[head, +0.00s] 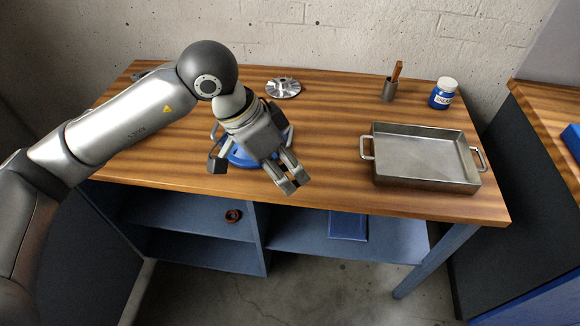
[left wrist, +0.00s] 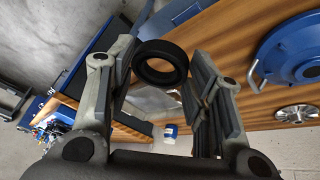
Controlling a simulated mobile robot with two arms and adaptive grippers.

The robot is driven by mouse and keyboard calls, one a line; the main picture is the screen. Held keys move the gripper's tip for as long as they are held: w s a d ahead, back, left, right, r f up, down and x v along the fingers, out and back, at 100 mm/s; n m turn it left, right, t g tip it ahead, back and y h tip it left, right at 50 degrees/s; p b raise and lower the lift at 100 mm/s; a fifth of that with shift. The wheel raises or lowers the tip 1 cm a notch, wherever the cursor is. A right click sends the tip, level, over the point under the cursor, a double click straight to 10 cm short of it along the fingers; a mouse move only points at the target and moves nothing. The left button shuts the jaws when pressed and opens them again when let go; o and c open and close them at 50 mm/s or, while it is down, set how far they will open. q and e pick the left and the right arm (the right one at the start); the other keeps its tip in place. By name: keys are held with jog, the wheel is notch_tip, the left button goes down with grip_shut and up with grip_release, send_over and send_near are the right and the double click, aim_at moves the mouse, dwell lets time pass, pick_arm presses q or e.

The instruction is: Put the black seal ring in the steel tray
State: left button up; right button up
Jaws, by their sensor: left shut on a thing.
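The black seal ring (left wrist: 160,62) shows in the left wrist view between the fingertips of my left gripper (left wrist: 158,75), which is shut on it. In the head view my left gripper (head: 289,180) hangs over the front part of the wooden workbench, and I cannot clearly make out the ring there. The steel tray (head: 422,152) stands on the right part of the bench, to the right of my left gripper and apart from it. It is rectangular with a handle at each end, and its visible floor looks bare. My right gripper is not in view.
A blue round housing with handles (head: 240,156) is partly hidden behind my left gripper. A silver bladed disc (head: 283,89) lies behind it. A cup with a wooden-handled tool (head: 390,90) and a blue-and-white jar (head: 443,94) stand behind the tray. Bare wood lies between gripper and tray.

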pick_arm(q)
jog(key=s+a+r+n+t+y, duration=0.1)
jog(key=s+a+r+n+t, duration=0.1)
jog(key=s+a+r+n, duration=0.45)
jog(key=w+d+r+n+t+y, duration=0.1)
jog(key=w+d+n, duration=0.3)
jog(key=w+d, duration=0.5)
jog(key=shift+w+d+r+y, duration=0.3)
jog(key=shift+d+y, duration=0.1)
jog(key=shift+d, duration=0.05)
